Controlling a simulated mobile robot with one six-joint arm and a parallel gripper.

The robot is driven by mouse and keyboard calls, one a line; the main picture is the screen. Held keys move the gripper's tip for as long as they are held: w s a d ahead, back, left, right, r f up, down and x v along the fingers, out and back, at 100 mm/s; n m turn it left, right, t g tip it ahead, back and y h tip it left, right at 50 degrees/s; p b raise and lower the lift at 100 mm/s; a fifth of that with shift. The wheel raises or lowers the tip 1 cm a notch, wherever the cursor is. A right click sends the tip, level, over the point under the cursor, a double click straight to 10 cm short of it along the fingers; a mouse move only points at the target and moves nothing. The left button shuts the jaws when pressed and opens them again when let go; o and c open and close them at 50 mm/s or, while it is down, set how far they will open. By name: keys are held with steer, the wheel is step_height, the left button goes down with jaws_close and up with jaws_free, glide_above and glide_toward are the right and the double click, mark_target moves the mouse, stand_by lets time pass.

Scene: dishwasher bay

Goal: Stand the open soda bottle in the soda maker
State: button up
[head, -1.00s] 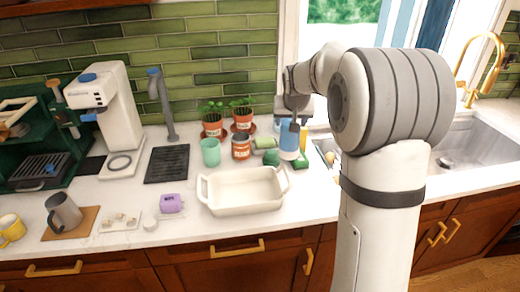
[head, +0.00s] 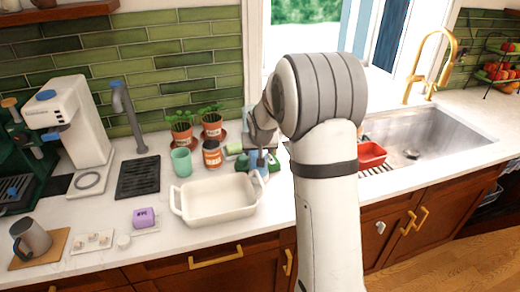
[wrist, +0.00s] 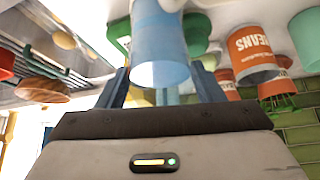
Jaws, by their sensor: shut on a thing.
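The soda bottle looks light blue in the wrist view (wrist: 160,42), where it sits between the two blue fingers of my gripper (wrist: 160,84). In the head view the bottle (head: 257,159) is mostly hidden behind my arm, near the green things at the back of the counter. My gripper (head: 263,150) is shut on it there. I cannot tell whether its base touches the counter. The soda maker (head: 75,118) is a tall white machine with a blue top at the left, with a round plate at its foot. No bottle shows in it.
A white baking dish (head: 217,211), a green cup (head: 181,162), a beans can (head: 212,155) and potted plants stand between the bottle and the soda maker. A tall grey tap (head: 128,117) rises beside the machine. A red container (head: 371,154) sits at the sink.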

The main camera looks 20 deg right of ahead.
steer(key=shift+f, duration=0.1)
steer(key=o, duration=1.7)
steer(key=shift+c, duration=0.2)
